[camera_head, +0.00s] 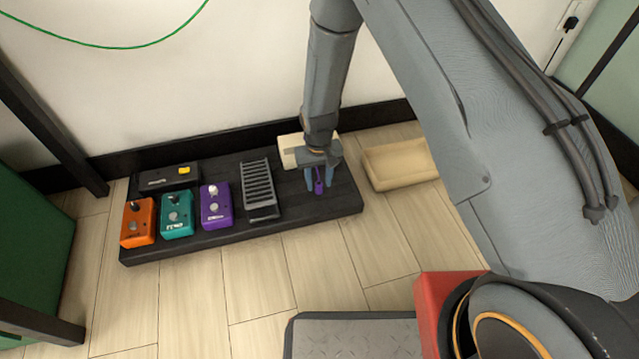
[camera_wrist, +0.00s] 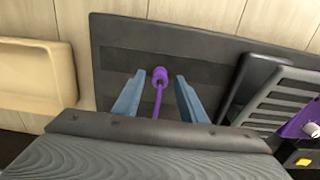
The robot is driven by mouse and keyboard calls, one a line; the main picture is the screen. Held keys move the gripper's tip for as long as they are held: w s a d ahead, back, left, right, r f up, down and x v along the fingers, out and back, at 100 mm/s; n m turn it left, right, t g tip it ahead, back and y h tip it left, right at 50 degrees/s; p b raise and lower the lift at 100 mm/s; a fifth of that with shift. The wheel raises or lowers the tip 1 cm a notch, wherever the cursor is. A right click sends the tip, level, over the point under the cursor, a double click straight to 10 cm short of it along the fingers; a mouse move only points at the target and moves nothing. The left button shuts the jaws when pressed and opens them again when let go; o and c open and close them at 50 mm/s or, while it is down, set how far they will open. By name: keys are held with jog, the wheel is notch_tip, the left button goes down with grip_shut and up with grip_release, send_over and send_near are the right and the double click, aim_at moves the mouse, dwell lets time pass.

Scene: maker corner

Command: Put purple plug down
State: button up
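The purple plug (camera_head: 319,187) is at the right end of the black pedalboard (camera_head: 343,197), with a thin purple cable running from it. In the wrist view the plug (camera_wrist: 160,76) appears between the two blue-grey fingers of my gripper (camera_wrist: 160,82), with a gap on each side. My gripper (camera_head: 320,182) is open and low over the board (camera_wrist: 115,62). The plug appears to rest on the board, though exact contact is hard to tell. The cable runs back under the gripper body and is hidden there.
A black ribbed pedal (camera_head: 259,185) stands left of the gripper, then purple (camera_head: 215,207), teal (camera_head: 177,217) and orange (camera_head: 138,222) pedals. A cream tray (camera_head: 405,182) lies right of the board. A cream block (camera_head: 290,152) is behind the gripper. The wall is close behind.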

notch_tip(320, 180, up, 11)
jog(key=p, duration=0.5)
notch_tip(320, 180, up, 12)
send_over(318, 184)
jog(key=s+a, duration=0.3)
jog(key=s+a+r+n, duration=0.1)
jog(key=s+a+r, duration=0.1)
jog(key=s+r, duration=0.9)
jog(key=s+d+r+n+y, duration=0.1)
jog(key=s+d+r, duration=0.1)
jog(key=s+r, duration=0.4)
jog(key=s+d+r+n, duration=0.1)
jog(key=s+d+r, duration=0.1)
jog(key=s+r, duration=0.5)
jog(key=s, duration=0.5)
jog(key=shift+s+d+r+y, duration=0.25)
jog(key=shift+s+d+y, duration=0.05)
jog(key=shift+s+y, duration=0.1)
